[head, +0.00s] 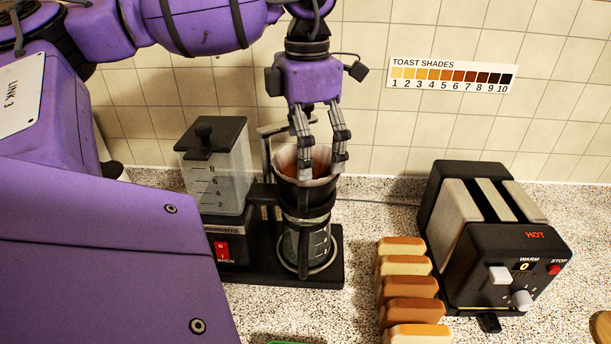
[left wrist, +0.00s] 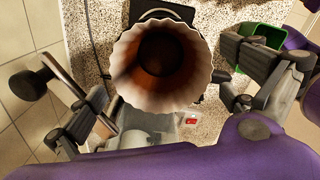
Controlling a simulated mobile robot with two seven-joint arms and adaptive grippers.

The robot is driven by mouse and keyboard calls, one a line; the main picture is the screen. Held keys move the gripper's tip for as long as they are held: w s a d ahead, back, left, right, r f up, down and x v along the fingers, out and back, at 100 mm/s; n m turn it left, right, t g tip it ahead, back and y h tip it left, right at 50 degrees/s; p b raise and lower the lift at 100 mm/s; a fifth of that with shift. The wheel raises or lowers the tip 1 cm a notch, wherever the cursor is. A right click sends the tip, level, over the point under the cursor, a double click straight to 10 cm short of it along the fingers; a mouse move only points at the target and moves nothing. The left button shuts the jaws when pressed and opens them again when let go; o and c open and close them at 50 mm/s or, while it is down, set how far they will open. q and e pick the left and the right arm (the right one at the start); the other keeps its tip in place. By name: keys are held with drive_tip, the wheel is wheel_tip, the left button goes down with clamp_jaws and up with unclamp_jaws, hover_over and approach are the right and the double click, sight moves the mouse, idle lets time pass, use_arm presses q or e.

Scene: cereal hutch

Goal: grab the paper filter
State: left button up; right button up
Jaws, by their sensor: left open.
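The paper filter (head: 289,162) is a white fluted cone, brown inside, sitting in the black holder at the top of the coffee maker (head: 265,265). In the left wrist view the filter (left wrist: 123,50) opens toward the camera, with dark brown at its bottom. My left gripper (head: 321,168) points down over the filter, its fingers at the mouth and partly in front of the rim. In the left wrist view its fingers (left wrist: 165,100) are spread on either side of the filter. It is open and holds nothing. My right gripper is out of view.
A clear water tank (head: 215,180) stands left of the filter, and a glass carafe (head: 306,243) is below it. A black toaster (head: 490,240) and several bread slices (head: 410,285) are at the right. A green container (left wrist: 262,36) shows in the left wrist view. The tiled wall is close behind.

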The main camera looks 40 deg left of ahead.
use_arm(q)
drive_tip(key=shift+f, duration=0.7)
drive_tip(key=c, duration=0.7)
drive_tip(key=shift+c, duration=0.2)
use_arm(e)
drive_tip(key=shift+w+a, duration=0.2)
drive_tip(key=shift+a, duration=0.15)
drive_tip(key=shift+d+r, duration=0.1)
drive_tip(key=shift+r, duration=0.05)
